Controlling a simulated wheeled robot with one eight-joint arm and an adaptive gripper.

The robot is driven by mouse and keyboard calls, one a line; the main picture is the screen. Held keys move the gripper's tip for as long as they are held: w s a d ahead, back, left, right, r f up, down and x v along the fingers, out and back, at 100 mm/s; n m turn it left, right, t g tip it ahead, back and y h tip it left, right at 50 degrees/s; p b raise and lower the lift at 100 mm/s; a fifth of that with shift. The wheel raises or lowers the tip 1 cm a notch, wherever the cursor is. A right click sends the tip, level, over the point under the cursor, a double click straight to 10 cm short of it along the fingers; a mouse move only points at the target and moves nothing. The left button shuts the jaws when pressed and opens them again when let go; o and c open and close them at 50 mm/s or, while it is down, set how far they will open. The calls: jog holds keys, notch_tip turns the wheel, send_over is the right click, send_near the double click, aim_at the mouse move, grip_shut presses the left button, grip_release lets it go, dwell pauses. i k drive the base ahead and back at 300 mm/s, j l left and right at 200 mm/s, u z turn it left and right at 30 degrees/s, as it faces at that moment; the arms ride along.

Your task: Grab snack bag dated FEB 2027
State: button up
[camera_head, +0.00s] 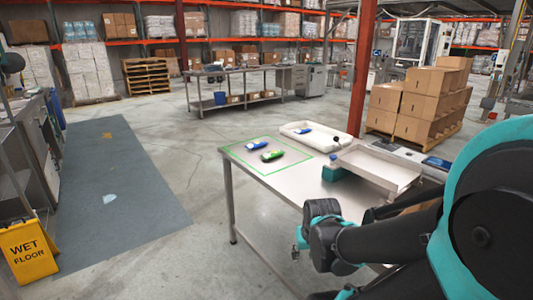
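Two small snack bags lie inside a green outline on the steel table (307,188): a blue and white bag (256,145) and, just in front of it, a green and dark bag (272,156). A third, blue and white bag (303,131) lies in the white tray (331,146) behind them. The date print on all the bags is too small to read. My arm reaches in from the right, over the table's front right. Its bent joint is well apart from the bags. I cannot make out any gripper fingers.
A weigher with a shallow pan (374,172) and a small ball-topped stick stands right of the bags. A yellow wet floor sign (29,250) stands at the left by a grey mat (115,195). Stacked cartons (425,103) stand behind. The floor left of the table is open.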

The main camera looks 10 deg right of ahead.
aim_at(275, 153)
jog(key=i+j, duration=1.4)
jog(key=j, duration=0.25)
jog(key=i+j, duration=0.3)
jog(key=i+j+z, duration=0.15)
jog(key=i+j, duration=0.15)
jog(key=j, duration=0.15)
jog(key=i+j, duration=0.3)
jog(key=j, duration=0.15)
jog(key=i+j+z, duration=0.1)
jog(key=i+j, duration=0.2)
jog(key=j, duration=0.1)
